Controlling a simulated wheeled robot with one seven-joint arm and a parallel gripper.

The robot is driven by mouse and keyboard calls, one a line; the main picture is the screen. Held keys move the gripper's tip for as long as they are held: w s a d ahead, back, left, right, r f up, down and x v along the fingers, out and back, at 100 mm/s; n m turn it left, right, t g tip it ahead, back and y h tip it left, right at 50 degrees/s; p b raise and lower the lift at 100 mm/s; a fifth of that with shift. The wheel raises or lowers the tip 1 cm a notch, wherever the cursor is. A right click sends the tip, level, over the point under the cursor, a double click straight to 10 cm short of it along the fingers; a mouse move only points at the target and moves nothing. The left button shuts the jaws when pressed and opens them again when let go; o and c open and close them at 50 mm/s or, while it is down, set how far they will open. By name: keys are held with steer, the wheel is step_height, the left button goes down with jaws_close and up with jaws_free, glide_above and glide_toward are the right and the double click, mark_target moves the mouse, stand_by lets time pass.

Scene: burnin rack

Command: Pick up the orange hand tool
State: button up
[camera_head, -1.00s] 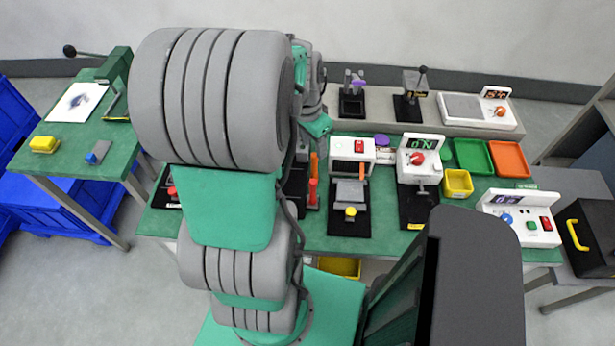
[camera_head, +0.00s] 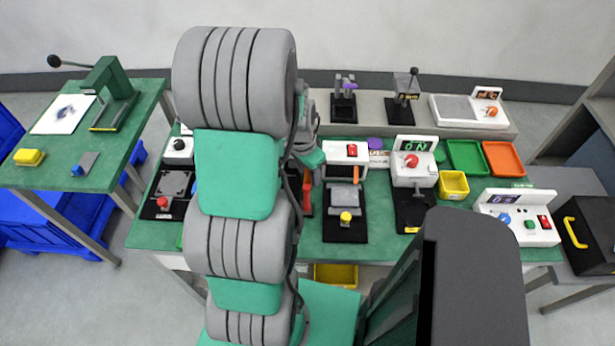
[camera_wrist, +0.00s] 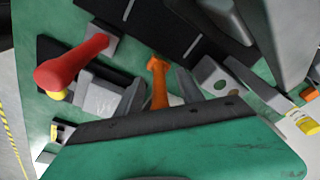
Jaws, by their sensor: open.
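The orange hand tool (camera_wrist: 158,82) shows in the wrist view, with a forked upper end and a straight shank. My gripper (camera_wrist: 160,92) is open, with one grey finger on each side of the tool. The tool's lower end is hidden behind the dark edge of my gripper. I cannot tell whether either finger touches it. In the head view my gripper (camera_head: 314,178) is low over the middle of the green bench, and the tool is hidden behind my arm.
A red-handled lever (camera_wrist: 72,62) stands close left of my gripper; it also shows in the head view (camera_head: 306,196). A white box with a red switch (camera_head: 345,152) and a black-based fixture (camera_head: 344,222) are close right. Yellow (camera_head: 453,184) and green (camera_head: 466,156) trays sit further right.

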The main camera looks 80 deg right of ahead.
jaws_close()
stand_by(0.3)
steer(key=shift+d+r, duration=0.1)
steer(key=shift+r, duration=0.05)
stand_by(0.3)
